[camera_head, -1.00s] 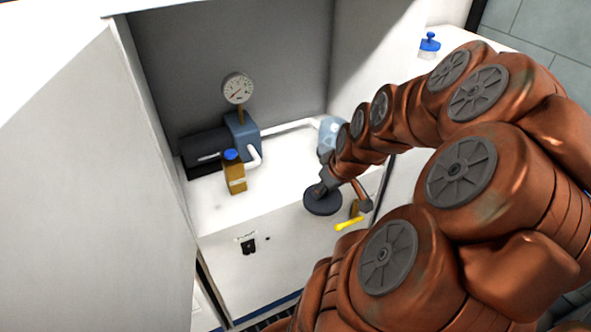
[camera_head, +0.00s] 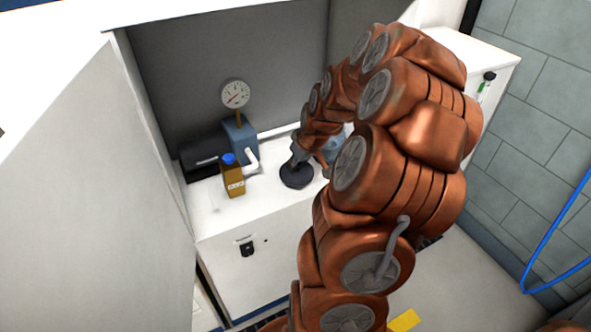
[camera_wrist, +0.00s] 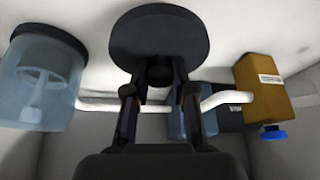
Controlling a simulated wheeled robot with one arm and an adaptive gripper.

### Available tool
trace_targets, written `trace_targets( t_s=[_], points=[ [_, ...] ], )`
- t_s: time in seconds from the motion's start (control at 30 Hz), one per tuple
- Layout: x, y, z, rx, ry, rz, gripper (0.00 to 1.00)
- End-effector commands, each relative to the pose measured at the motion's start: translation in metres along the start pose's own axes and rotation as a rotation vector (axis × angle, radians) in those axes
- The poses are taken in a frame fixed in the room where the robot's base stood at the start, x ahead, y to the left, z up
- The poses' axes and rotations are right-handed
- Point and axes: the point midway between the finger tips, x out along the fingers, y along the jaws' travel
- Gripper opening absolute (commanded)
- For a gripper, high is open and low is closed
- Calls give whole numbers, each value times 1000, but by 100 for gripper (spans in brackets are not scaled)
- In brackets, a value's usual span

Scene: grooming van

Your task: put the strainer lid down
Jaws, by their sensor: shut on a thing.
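The strainer lid is a dark round disc (camera_head: 297,176) over the white counter inside the cabinet bay, right of the amber bottle. My gripper (camera_head: 299,157) is shut on its central knob. In the wrist view the lid (camera_wrist: 158,35) faces the white surface, with my gripper (camera_wrist: 158,78) on the knob. I cannot tell whether the lid touches the counter. A translucent blue strainer bowl (camera_wrist: 38,85) with a dark rim stands to one side, apart from the lid. In the head view my arm hides most of this bowl (camera_head: 335,146).
An amber bottle (camera_head: 233,182) with a blue cap stands left of the lid. Behind are a dark pump (camera_head: 200,155), its blue block (camera_head: 240,133), a gauge (camera_head: 235,94) and white pipe (camera_head: 280,130). The counter (camera_head: 207,212) is bare at front left. Bay walls enclose it.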

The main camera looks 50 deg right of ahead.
Motion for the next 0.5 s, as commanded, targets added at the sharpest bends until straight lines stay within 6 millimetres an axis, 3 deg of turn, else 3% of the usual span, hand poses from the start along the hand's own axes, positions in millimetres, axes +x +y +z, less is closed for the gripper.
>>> trace_targets(
  t_s=[0.17, 0.5],
  points=[
    [5, 2, -8, -1, -1, 0, 0],
    [36, 2, 7, 1, -1, 0, 0]
  ],
)
